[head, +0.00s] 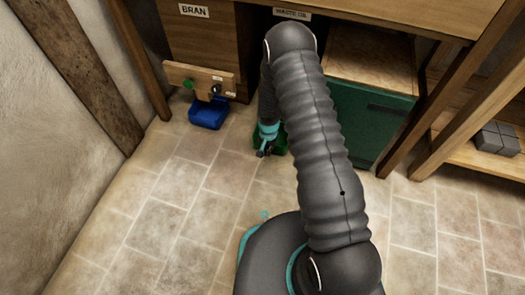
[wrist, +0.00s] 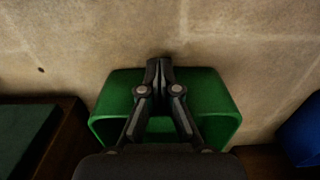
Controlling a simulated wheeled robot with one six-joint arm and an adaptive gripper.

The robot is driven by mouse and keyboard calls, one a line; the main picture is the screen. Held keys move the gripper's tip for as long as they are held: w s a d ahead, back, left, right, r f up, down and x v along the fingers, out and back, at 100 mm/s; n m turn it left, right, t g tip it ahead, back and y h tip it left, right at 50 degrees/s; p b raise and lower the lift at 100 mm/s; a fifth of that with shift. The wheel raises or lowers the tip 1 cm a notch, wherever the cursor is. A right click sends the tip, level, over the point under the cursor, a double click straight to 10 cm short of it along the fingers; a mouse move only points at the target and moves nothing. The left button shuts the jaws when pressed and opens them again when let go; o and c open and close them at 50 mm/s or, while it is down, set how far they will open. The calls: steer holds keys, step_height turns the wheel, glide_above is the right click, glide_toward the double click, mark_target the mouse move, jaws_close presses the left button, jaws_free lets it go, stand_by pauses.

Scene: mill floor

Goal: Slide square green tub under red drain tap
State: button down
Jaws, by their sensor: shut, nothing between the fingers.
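The square green tub (wrist: 105,120) stands on the tiled floor below my gripper in the wrist view. In the head view only a part of the green tub (head: 284,138) shows, the rest hidden by my arm. My gripper (wrist: 160,64) is shut and empty, its fingertips at the tub's rim on the picture's top side. I cannot tell whether they touch it. In the head view my gripper (head: 263,153) is low at the tub's left side. I cannot make out a red tap; a wooden tap board (head: 180,74) carries a green tap (head: 188,84) and a dark fitting (head: 215,89).
A blue tub (head: 208,116) stands below the tap board, and shows at right in the wrist view (wrist: 306,132). A green cabinet (head: 365,125) stands right of my arm. A shelf with grey blocks (head: 497,138) is far right. The floor (head: 165,190) at front left is clear.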

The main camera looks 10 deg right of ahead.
steer(key=shift+w+d, duration=0.1)
steer(key=shift+w, duration=0.3)
steer(key=shift+d, duration=0.15)
steer(key=s, duration=0.1)
steer(key=s+a, duration=0.1)
steer(key=s+r, duration=0.1)
steer(key=shift+s+a, duration=0.4)
step_height(320, 180, up, 9)
steer(key=p, duration=0.1)
steer(key=shift+p, duration=0.35)
steer(key=c, duration=1.9)
jaws_free()
